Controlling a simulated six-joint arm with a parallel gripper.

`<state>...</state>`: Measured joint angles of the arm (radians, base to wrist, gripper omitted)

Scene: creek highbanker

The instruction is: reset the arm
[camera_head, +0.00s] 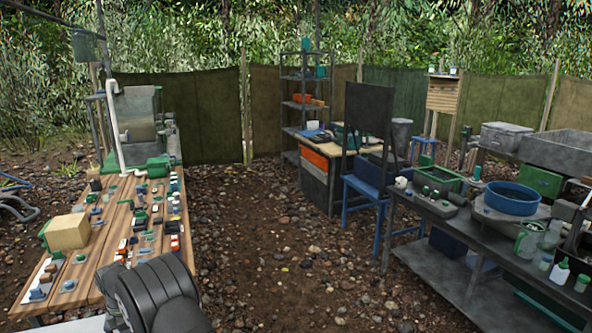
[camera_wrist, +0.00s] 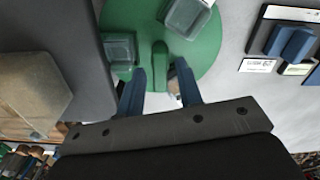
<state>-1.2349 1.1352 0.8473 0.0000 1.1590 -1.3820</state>
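My gripper (camera_wrist: 160,88) shows in the wrist view as two blue-grey fingers with a clear gap between them. It is open, and I see nothing clamped in it. Just past the fingertips is a green round piece (camera_wrist: 207,58) with an upright green tab and two clear square cups (camera_wrist: 184,16). I cannot tell whether the fingers touch it. In the head view a dark rounded part of my arm stands at the bottom left, in front of the wooden table (camera_head: 112,238). My gripper is not visible there.
Many small parts and a tan block (camera_head: 68,231) crowd the wooden table. A dark bench (camera_head: 440,243) at the right holds a blue basin (camera_head: 512,199) and bottles. A shelf rack (camera_head: 304,95) stands behind. The stony ground between the tables is open.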

